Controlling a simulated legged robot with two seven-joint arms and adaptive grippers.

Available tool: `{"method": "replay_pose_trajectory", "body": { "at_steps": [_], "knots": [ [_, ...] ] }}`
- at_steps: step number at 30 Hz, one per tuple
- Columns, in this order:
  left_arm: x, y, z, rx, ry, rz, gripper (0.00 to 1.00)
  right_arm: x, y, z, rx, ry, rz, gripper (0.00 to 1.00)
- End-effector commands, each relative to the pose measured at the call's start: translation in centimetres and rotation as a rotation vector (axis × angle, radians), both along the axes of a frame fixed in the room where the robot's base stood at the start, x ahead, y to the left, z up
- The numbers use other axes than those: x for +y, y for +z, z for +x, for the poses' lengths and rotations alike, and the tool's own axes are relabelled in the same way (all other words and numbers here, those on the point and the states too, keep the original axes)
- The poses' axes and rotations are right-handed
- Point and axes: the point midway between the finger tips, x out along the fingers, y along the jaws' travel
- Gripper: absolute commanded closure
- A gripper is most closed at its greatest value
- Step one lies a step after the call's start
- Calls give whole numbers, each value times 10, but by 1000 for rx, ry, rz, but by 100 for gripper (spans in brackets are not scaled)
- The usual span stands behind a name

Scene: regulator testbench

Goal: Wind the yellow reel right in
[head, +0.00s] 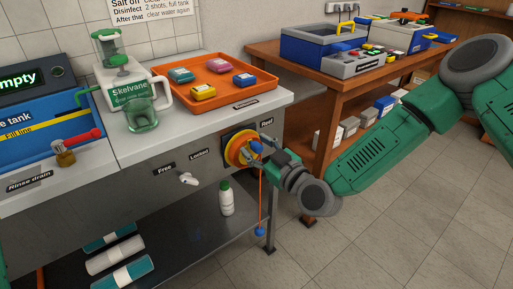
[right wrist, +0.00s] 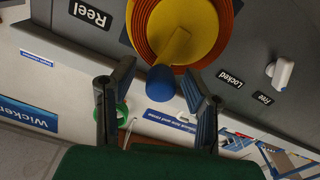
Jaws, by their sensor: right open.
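The yellow reel (head: 233,155) is mounted on the grey bench front, with an orange hose wound around it. Its yellow crank arm ends in a blue knob (head: 256,147). An orange hose hangs straight down from the reel to a blue end piece (head: 260,231) near the lower shelf. My right gripper (head: 259,153) is at the reel's right side. In the right wrist view, its open fingers (right wrist: 158,72) stand either side of the blue knob (right wrist: 160,83), with gaps visible on both sides. My left gripper is not in view.
A white lever (head: 188,179) sits between the Free and Locked labels, left of the reel. A white bottle (head: 226,200) stands on the lower shelf. An orange tray (head: 179,92) is on the bench above. The floor at right is clear.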

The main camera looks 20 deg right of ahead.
Motion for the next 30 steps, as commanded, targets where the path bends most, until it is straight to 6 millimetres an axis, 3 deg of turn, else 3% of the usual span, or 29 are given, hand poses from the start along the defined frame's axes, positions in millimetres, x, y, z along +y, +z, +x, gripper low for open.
{"method": "replay_pose_trajectory", "body": {
  "at_steps": [4, 7, 8, 20, 30],
  "knots": [
    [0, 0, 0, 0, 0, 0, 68, 0, 0, 0, 0, 0, 0, 62],
    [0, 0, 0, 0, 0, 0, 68, 0, 0, 0, 0, 0, 0, 97],
    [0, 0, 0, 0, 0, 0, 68, 0, 0, 0, 0, 0, 0, 100],
    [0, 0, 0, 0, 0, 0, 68, -2, 0, 0, 14, 0, 43, 100],
    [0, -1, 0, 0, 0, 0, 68, -12, -2, 4, 94, -1, 262, 100]
  ]
}}
